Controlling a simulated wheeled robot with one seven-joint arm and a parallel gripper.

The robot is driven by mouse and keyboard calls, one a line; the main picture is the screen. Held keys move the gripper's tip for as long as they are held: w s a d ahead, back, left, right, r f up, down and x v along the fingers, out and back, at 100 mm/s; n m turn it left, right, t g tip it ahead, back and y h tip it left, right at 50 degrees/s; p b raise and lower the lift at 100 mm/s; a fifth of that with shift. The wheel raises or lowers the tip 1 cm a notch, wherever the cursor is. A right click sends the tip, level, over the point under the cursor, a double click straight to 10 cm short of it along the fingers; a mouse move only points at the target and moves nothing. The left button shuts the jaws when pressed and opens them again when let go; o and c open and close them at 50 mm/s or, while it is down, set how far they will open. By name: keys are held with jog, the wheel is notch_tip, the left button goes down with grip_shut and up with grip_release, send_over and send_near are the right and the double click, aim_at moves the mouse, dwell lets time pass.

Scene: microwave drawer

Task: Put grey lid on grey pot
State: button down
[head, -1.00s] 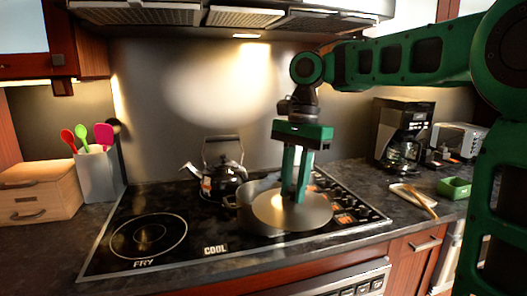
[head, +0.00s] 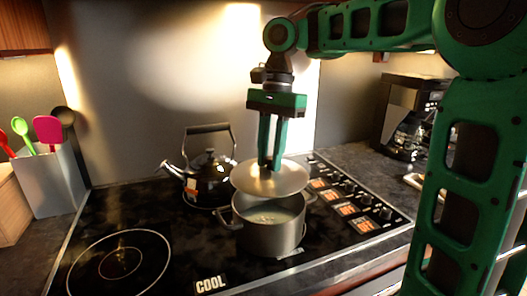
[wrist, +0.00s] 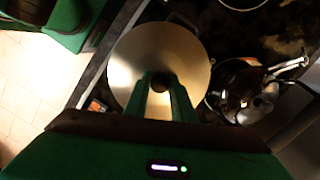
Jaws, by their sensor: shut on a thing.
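The round grey lid (head: 285,181) hangs above the grey pot (head: 270,240) in the head view, apart from it. My gripper (head: 270,165) is shut on the lid's knob, fingers pointing down. The pot stands on the cooktop, and the near part of its opening, with pale contents, shows below the lid; its far rim is hidden.
A dark kettle (head: 208,178) stands close behind and left of the pot; it also shows in the wrist view (wrist: 238,85). A utensil holder (head: 50,180) is at the left, a coffee maker (head: 408,115) at the back right. The front left burner (head: 120,262) is clear.

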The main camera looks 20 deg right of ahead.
aim_at(269, 177)
dwell(0.3)
jog(key=shift+a+f, duration=0.1)
jog(key=shift+f, duration=2.8)
jog(key=shift+s+f, duration=0.1)
jog(key=shift+f, duration=0.35)
dwell(0.6)
jog(key=c, duration=0.9)
grip_release()
jog(key=shift+c, duration=0.2)
jog(key=shift+r, duration=0.1)
